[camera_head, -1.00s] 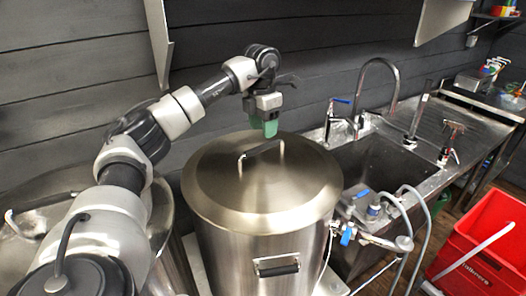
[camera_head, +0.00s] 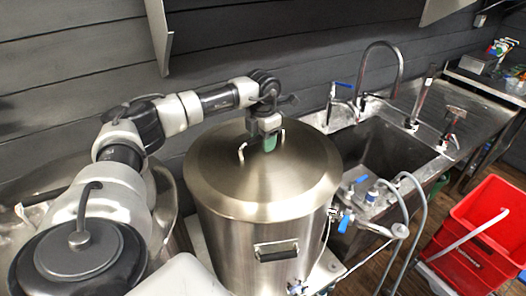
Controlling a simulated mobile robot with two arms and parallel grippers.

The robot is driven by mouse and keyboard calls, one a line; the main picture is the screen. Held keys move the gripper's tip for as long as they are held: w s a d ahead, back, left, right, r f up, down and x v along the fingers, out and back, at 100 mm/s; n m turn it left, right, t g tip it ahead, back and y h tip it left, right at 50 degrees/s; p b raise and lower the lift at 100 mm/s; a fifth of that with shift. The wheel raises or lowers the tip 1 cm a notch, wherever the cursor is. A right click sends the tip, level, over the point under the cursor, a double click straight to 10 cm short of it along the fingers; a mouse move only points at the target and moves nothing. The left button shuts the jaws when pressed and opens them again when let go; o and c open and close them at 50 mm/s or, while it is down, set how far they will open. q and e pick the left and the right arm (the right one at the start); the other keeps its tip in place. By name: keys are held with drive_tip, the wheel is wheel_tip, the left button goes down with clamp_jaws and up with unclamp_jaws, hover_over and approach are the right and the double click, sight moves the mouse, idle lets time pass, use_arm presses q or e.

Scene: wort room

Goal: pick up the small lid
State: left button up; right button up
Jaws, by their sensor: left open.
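The lid (camera_head: 230,180) is a round, domed steel cover lying on a tall steel kettle (camera_head: 228,235). A bar handle (camera_head: 241,152) stands up on its top, partly hidden by my gripper. My left gripper (camera_head: 270,143) is over the handle, pointing down, with its green fingertips at about handle height. It is open. Whether the fingers straddle the bar or touch it cannot be told from this angle. My right gripper is not in view.
A steel sink (camera_head: 385,150) with a tall faucet (camera_head: 398,62) stands right of the kettle. Hoses and blue-handled valves (camera_head: 345,222) stick out at the kettle's right. A red bucket (camera_head: 490,225) stands on the floor at the right. A dark plank wall is behind.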

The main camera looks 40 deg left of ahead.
use_arm(q)
drive_tip(key=shift+f, duration=0.35)
drive_tip(key=shift+f, duration=0.2)
idle(0.4)
drive_tip(key=shift+c, duration=0.3)
clamp_jaws()
drive_tip(key=shift+r, duration=0.1)
